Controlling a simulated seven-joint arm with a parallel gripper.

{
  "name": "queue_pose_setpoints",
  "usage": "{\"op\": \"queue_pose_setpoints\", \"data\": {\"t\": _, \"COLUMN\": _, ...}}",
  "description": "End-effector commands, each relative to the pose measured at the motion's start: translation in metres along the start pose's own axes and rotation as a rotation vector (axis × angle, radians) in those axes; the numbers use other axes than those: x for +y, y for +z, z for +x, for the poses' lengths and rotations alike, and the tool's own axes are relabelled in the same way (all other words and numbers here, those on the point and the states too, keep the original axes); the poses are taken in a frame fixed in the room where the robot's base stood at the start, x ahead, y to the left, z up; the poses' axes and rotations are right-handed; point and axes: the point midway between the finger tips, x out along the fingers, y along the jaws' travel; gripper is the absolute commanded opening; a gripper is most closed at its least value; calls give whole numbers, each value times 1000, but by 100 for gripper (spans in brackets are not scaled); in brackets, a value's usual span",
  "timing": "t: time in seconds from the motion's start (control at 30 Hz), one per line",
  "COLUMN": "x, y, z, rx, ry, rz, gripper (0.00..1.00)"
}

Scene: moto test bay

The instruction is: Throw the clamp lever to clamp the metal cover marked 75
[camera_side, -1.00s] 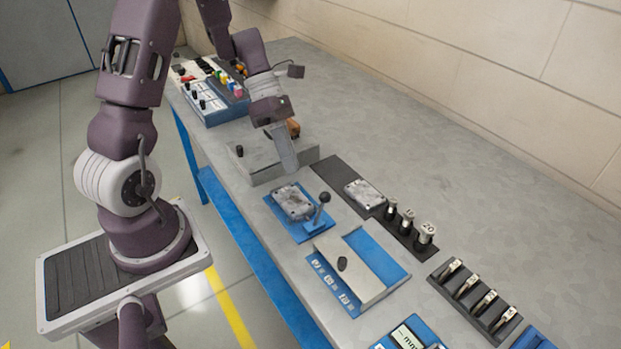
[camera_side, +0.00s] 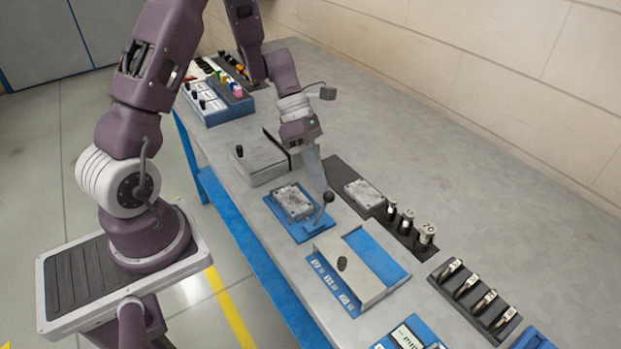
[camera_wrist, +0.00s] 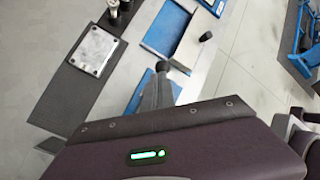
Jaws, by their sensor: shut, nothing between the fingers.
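A metal cover (camera_side: 293,201) sits on a blue clamp fixture (camera_side: 311,236). I cannot read a number on it. The clamp lever (camera_side: 328,197) stands at the fixture's right side, its dark ball knob up. The knob also shows in the wrist view (camera_wrist: 162,66). My gripper (camera_side: 324,190) is shut and empty, pointing down with its tips at the knob. In the wrist view the fingers (camera_wrist: 159,78) end right by the knob; I cannot tell whether they touch. In that view my gripper hides most of the fixture and the cover on it.
A second metal cover (camera_side: 363,194) lies on a dark mat (camera_side: 340,172) with several marked cylinders (camera_side: 425,236). A blue and grey panel (camera_side: 375,258) with a knob stands in front. A grey box (camera_side: 262,160) is behind the fixture.

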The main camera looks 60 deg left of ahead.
Motion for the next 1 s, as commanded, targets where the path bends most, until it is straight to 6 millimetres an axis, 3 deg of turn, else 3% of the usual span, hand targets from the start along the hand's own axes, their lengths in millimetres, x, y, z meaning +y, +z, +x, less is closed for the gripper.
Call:
{"op": "queue_pose_setpoints", "data": {"t": 0.73, "x": -11, "y": -12, "z": -4, "rx": 0, "ry": 2, "rz": 0, "gripper": 0}}
{"op": "queue_pose_setpoints", "data": {"t": 0.87, "x": -10, "y": -23, "z": -18, "rx": 0, "ry": 3, "rz": -2, "gripper": 0}}
{"op": "queue_pose_setpoints", "data": {"t": 1.0, "x": -7, "y": -33, "z": -50, "rx": -2, "ry": 8, "rz": 2, "gripper": 0}}
